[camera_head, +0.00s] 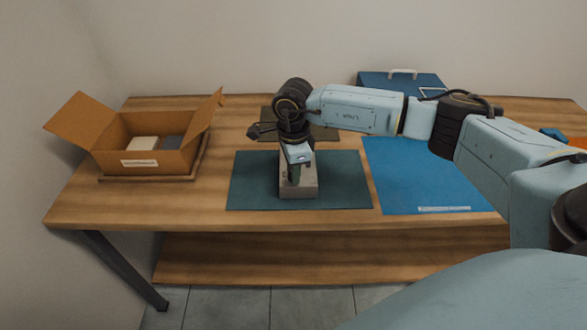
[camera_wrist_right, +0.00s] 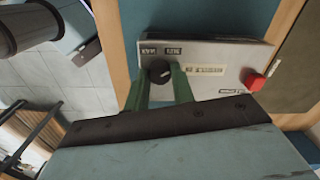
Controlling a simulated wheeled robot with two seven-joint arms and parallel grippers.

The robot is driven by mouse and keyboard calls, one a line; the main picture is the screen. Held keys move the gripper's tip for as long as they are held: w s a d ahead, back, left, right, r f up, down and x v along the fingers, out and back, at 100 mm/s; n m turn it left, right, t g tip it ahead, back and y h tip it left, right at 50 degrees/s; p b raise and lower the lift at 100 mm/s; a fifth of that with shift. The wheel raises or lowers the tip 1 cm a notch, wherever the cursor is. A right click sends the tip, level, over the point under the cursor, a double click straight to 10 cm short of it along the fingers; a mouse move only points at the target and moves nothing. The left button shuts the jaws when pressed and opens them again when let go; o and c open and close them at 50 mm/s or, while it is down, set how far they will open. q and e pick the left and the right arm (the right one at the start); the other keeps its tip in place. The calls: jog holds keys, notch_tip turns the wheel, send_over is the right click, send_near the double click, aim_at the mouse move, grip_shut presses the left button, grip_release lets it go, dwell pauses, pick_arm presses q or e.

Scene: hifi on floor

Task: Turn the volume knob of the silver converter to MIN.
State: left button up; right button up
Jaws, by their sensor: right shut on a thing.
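The silver converter (camera_head: 305,190) lies on the dark green mat (camera_head: 345,185) at the table's front. In the right wrist view its silver face (camera_wrist_right: 215,58) shows a dark round volume knob (camera_wrist_right: 159,67) with a light pointer mark. Two small dark labels sit beside the knob, too small to read surely. A red button (camera_wrist_right: 255,81) is at the other end. My right gripper (camera_head: 296,173) comes down over the converter; its green fingers are shut on the knob, one on each side. In the head view the arm hides the knob. My left gripper is not seen.
An open cardboard box (camera_head: 180,160) with items inside stands at the left. A blue mat (camera_head: 425,180) lies right of the converter, with a blue case (camera_head: 385,84) behind it. A dark flat mat (camera_head: 325,132) lies behind the gripper. The table front left is clear.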

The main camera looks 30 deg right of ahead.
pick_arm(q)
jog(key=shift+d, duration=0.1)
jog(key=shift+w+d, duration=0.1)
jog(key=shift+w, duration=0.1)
pick_arm(e)
jog(key=o, duration=1)
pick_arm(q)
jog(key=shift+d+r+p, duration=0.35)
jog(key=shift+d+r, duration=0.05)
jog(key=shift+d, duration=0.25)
pick_arm(e)
notch_tip(320, 180, up, 14)
jog(key=shift+f, duration=0.25)
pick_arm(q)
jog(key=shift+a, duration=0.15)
